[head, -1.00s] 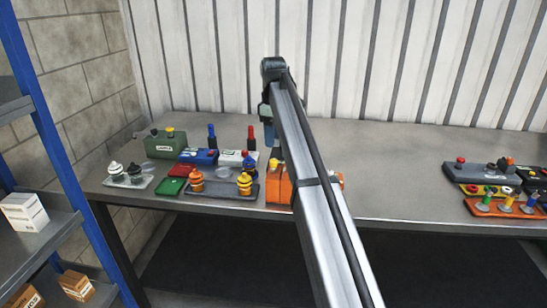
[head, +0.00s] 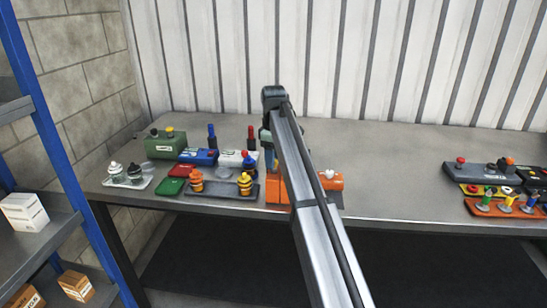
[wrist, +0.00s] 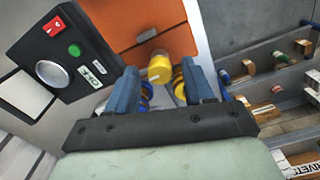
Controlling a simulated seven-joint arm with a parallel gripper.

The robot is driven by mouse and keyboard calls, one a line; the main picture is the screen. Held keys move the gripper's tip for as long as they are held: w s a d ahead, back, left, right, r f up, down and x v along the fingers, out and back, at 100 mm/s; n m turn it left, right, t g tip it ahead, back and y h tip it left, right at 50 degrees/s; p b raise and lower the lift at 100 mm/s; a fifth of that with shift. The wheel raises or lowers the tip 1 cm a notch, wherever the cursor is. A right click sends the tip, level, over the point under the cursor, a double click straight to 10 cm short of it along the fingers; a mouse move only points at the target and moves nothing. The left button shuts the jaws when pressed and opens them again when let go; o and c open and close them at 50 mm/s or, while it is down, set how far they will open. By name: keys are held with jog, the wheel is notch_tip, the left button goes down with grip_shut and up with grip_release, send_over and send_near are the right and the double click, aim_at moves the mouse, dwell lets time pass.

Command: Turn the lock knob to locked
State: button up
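My gripper (wrist: 162,84) is open, its two blue fingers apart. A yellow knob (wrist: 160,67) shows between the fingertips beside an orange box (wrist: 140,22); I cannot tell whether the fingers touch it. No readable label shows whether this is the lock knob or how it is set. My gripper is mostly hidden there.
A dark panel (wrist: 62,48) with red and green controls lies left in the wrist view. In the head view, a tray with striped knobs (head: 221,194) and a green box (head: 165,145) stand left. Other control boxes (head: 480,173) stand right. The table's middle right is clear.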

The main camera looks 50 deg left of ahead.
grip_shut()
jog(key=shift+m, duration=0.4)
jog(key=m, duration=0.8)
jog(key=shift+m, duration=0.3)
jog(key=m, duration=0.4)
jog(key=shift+m, duration=2.2)
